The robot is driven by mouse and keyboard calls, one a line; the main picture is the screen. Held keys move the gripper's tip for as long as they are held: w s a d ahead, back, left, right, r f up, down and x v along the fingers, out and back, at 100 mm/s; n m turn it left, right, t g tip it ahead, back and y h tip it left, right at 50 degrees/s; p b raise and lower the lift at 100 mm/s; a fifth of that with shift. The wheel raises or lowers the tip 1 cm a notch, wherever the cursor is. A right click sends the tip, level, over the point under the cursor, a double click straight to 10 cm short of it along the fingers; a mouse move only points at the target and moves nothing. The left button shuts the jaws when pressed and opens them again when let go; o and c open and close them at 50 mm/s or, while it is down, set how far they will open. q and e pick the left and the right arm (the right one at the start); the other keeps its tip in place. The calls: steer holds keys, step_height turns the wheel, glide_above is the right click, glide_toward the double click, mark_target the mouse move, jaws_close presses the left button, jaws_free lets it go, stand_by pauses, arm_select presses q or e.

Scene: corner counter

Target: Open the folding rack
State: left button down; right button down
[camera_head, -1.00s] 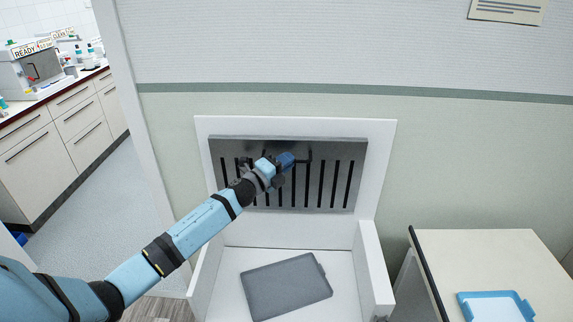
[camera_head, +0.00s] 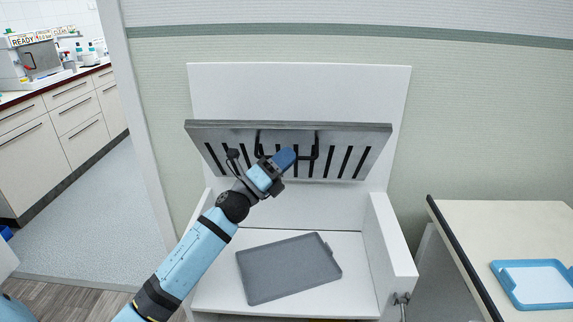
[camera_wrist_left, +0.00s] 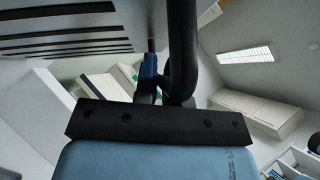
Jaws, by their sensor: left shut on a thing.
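The folding rack (camera_head: 345,134) is a grey slatted panel in front of a white back board. My left gripper (camera_head: 285,158) is at the handle, near the middle of the rack. In the left wrist view the blue finger (camera_wrist_left: 148,72) is against the dark handle bar (camera_wrist_left: 181,50), and the rack's slats (camera_wrist_left: 65,40) show at upper left. The gripper is shut on the handle. My right gripper is not in view.
A grey tray (camera_head: 290,268) lies on the white shelf below the rack, between two white side walls (camera_head: 388,245). A beige table (camera_head: 515,225) with a blue-rimmed tray (camera_head: 507,283) stands at right. A counter with drawers (camera_head: 65,125) is at far left.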

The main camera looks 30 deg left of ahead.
arm_select(q)
steer(key=shift+s+d+f+m+h+b, duration=0.25)
steer(key=shift+s+f+m+h+b, duration=0.25)
steer(key=shift+f+b, duration=0.3)
steer(key=shift+r, duration=0.1)
steer(key=c, duration=1.2)
jaws_free()
steer(key=b+v, duration=0.1)
steer(key=v, duration=1.2)
steer(key=shift+s+f, duration=0.25)
steer(key=shift+s, duration=0.05)
steer(key=shift+a, duration=0.1)
